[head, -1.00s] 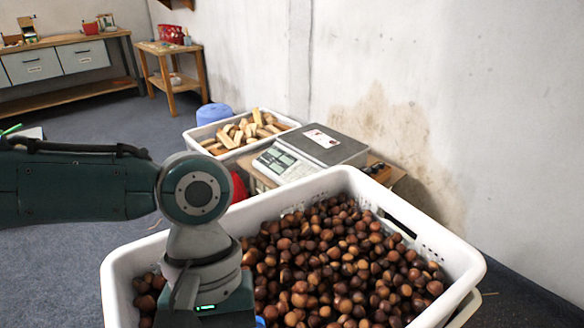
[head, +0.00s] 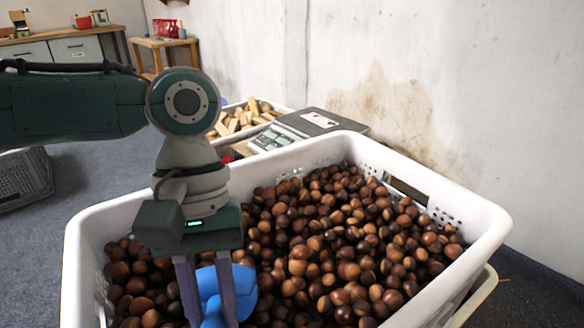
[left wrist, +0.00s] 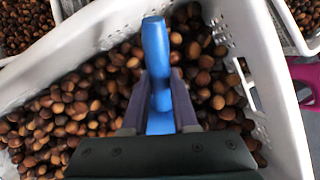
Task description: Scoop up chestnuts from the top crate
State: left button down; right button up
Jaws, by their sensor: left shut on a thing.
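The white top crate (head: 478,212) is full of brown chestnuts (head: 345,235) in the head view. My left gripper (head: 212,312) points down over the left part of the crate. Its fingers are shut on a blue scoop (head: 241,280), partly hidden behind them. In the left wrist view the blue scoop (left wrist: 157,65) stands between the two fingers (left wrist: 158,100), with chestnuts (left wrist: 75,105) around and beneath it. I cannot tell how deep the scoop reaches or whether it holds chestnuts. My right gripper is not in view.
Another crate edge (head: 487,290) shows under the top crate. Behind stand a scale (head: 300,125) and a crate of wooden blocks (head: 236,121). A dark crate (head: 24,174) is on the floor at left. The wall (head: 470,90) runs close along the right.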

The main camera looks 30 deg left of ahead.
pick_arm(q)
jog(key=shift+t+y, duration=0.5)
jog(key=shift+t, duration=0.3)
jog(key=w+a+b, duration=0.1)
jog(key=b, duration=0.1)
jog(key=w+a+f+b, duration=0.1)
jog(key=w+b, duration=0.1)
jog(key=w+a+b, duration=0.1)
jog(key=b, duration=0.1)
jog(key=shift+w+a+f, duration=0.25)
jog(key=shift+w+f, duration=0.1)
jog(key=shift+f, duration=0.05)
jog(key=shift+w+a+f+t+y+p, duration=0.25)
jog(key=shift+w+a+t+y+p, duration=0.3)
jog(key=shift+w+a+p, duration=0.35)
jog(key=shift+w+t+p, duration=0.25)
jog(key=shift+w+p, duration=0.1)
jog(key=shift+p, duration=0.05)
jog(key=p, duration=0.2)
jog(key=r+t+y+p, duration=0.1)
jog(key=p, duration=0.2)
jog(key=shift+s+d, duration=0.25)
jog(key=shift+s, duration=0.15)
notch_tip(320, 180, up, 6)
jog(key=s+d+t+y+p, duration=0.1)
jog(key=p, duration=0.9)
jog(key=shift+s+r+t+p, duration=0.25)
jog(key=shift+t+p, duration=0.05)
jog(key=shift+p, duration=0.05)
jog(key=shift+d, duration=0.1)
